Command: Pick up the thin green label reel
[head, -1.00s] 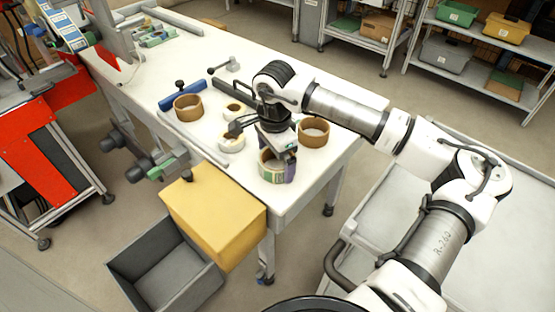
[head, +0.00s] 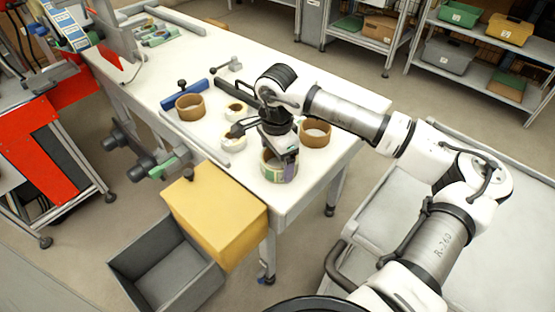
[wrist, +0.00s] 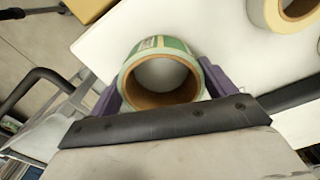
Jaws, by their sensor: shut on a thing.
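The thin green label reel (head: 281,176) is near the front right corner of the white table (head: 335,92). It has a pale green outer band and a brown core, and its hollow centre faces the wrist camera. In the wrist view the reel (wrist: 160,45) sits between the two purple fingers of my gripper (wrist: 163,80), one on each side. My gripper (head: 284,168) is shut on the reel. In the head view the gripper partly hides the reel, and I cannot tell whether the reel touches the table.
Brown reels (head: 189,107) and (head: 315,133) and white reels (head: 233,142) and (head: 235,110) stand nearby. A blue bar (head: 182,94) lies behind. A yellow box (head: 216,205) and an open grey bin (head: 165,268) stand in front of the table.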

